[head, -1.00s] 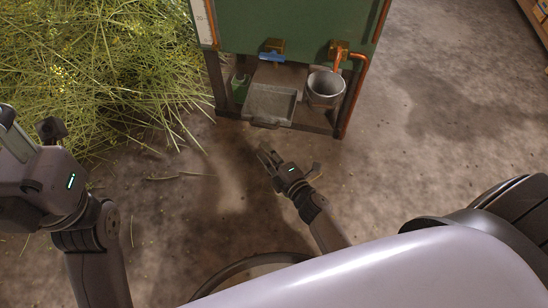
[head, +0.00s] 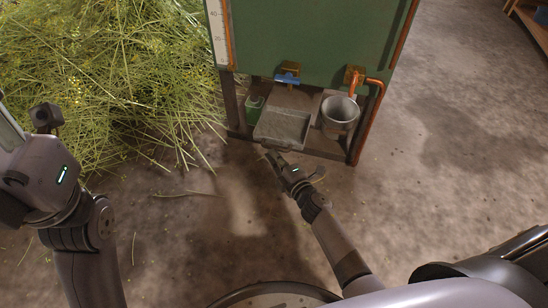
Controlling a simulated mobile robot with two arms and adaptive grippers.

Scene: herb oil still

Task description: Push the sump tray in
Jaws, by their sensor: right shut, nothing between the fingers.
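The sump tray (head: 283,127) is a shallow grey metal tray low in the front of the green still (head: 312,40). Its front edge, with a small lip, sticks out past the still's lower frame. My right gripper (head: 270,158) is shut and empty, low over the floor just in front of that lip. I cannot tell whether its tips touch the tray. My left gripper (head: 42,125) is at the left edge, far from the tray and partly cut off; its jaw state is unclear.
A metal bucket (head: 340,115) stands right of the tray under a copper spout. A green container (head: 254,108) is left of it, and a blue-handled tap (head: 287,79) is above. Cut herbs (head: 100,80) are heaped at left. The floor at right is clear.

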